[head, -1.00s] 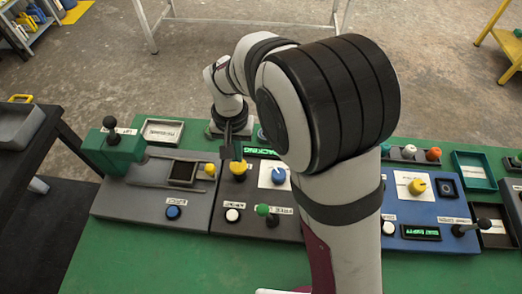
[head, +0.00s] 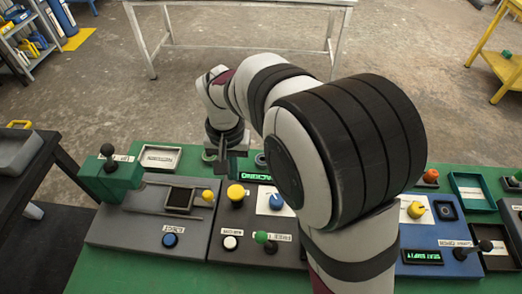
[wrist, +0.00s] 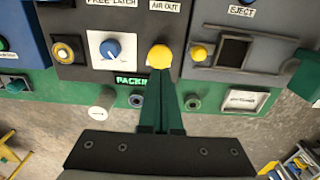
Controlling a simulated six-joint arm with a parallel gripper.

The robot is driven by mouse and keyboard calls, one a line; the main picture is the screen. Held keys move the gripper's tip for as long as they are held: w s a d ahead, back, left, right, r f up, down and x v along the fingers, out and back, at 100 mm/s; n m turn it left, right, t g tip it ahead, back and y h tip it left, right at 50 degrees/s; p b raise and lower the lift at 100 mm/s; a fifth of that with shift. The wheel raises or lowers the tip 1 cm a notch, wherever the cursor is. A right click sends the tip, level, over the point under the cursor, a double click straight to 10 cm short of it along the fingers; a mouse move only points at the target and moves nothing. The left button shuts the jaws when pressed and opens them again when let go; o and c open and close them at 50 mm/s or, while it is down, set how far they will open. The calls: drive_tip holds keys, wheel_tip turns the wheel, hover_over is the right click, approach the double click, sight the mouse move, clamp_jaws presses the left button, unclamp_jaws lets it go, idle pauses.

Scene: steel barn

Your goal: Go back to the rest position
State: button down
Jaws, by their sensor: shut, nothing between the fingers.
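My gripper (head: 222,168) hangs over the far edge of the green bench in the head view. Its dark fingers are together with nothing between them. In the wrist view the gripper (wrist: 160,75) points toward the yellow button (wrist: 160,56) under the "AIR OUT" label, and its tips overlap the lower edge of that button in the picture. In the head view the yellow button (head: 236,191) stands nearer the bench's front than the gripper, with a visible space between them. My arm hides part of the bench's middle and right.
A grey panel (head: 130,222) with a black-knobbed lever on a green block (head: 108,175) stands at left. A blue panel (head: 440,262) with a lever is at right. A white-rimmed tray (head: 160,157) lies at the back left. Open floor (head: 200,95) lies beyond the bench.

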drive_tip(key=s+d+r+m+y, duration=0.1)
drive_tip(key=s+d+r+m, duration=0.1)
drive_tip(key=s+d, duration=0.6)
drive_tip(key=s+d+r+m, duration=0.3)
drive_tip(key=s+d, duration=0.5)
drive_tip(key=s, duration=0.4)
drive_tip(key=shift+s+d+r+m+y, duration=0.2)
drive_tip(key=shift+s+r+m+y, duration=0.1)
drive_tip(key=shift+s+y, duration=0.1)
drive_tip(key=shift+w, duration=0.1)
